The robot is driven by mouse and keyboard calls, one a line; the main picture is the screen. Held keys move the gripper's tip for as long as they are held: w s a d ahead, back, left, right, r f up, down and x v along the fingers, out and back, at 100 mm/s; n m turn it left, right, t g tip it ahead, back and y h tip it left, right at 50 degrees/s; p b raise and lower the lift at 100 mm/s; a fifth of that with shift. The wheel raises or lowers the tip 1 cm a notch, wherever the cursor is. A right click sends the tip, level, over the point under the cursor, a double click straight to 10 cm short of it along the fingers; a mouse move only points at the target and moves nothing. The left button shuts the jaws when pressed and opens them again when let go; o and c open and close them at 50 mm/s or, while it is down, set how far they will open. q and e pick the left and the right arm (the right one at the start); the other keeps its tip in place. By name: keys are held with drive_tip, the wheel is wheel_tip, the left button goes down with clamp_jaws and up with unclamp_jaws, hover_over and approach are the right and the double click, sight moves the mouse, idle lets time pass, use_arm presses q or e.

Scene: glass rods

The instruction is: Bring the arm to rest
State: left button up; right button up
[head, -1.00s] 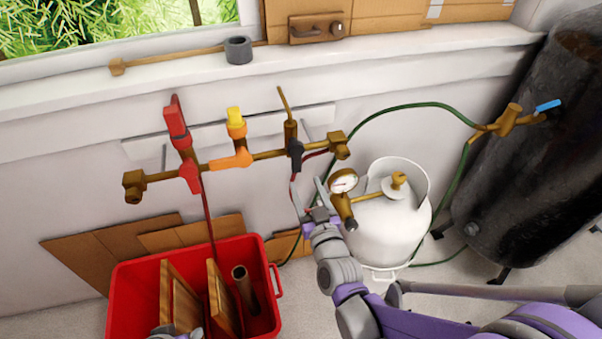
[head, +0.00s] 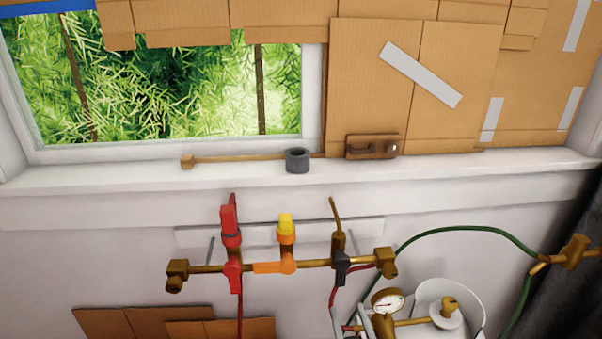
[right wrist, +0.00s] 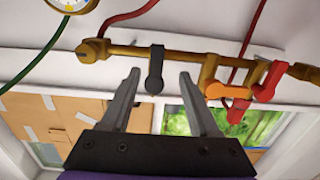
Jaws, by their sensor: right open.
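My right gripper (right wrist: 160,74) is open and empty in the right wrist view, its two grey fingers apart. A black-handled valve (right wrist: 155,70) on the brass pipe shows between and beyond the fingertips; I see no contact. In the head view only grey finger parts of this gripper (head: 350,322) show at the bottom edge, beside the pressure gauge (head: 388,301). The rest of the right arm is out of the head view. My left gripper is in neither view now.
The brass manifold (head: 318,263) with red, orange and black valves crosses the wall. A white gas tank (head: 468,322) with a green hose (head: 455,230) is at lower right. Cardboard (head: 365,80) covers part of the window.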

drive_tip(key=s+d+f+g, duration=0.1)
drive_tip(key=s+f+g, duration=0.4)
drive_tip(key=s, duration=0.5)
drive_tip(key=s+d+f+g, duration=0.2)
drive_tip(key=s+f+g, duration=0.2)
drive_tip(key=s+g, duration=0.45)
use_arm(q)
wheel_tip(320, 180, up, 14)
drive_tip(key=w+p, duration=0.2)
drive_tip(key=p, duration=1.1)
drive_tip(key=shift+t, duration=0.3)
use_arm(e)
wheel_tip(320, 180, up, 14)
drive_tip(key=t, duration=0.1)
drive_tip(key=shift+a, duration=0.15)
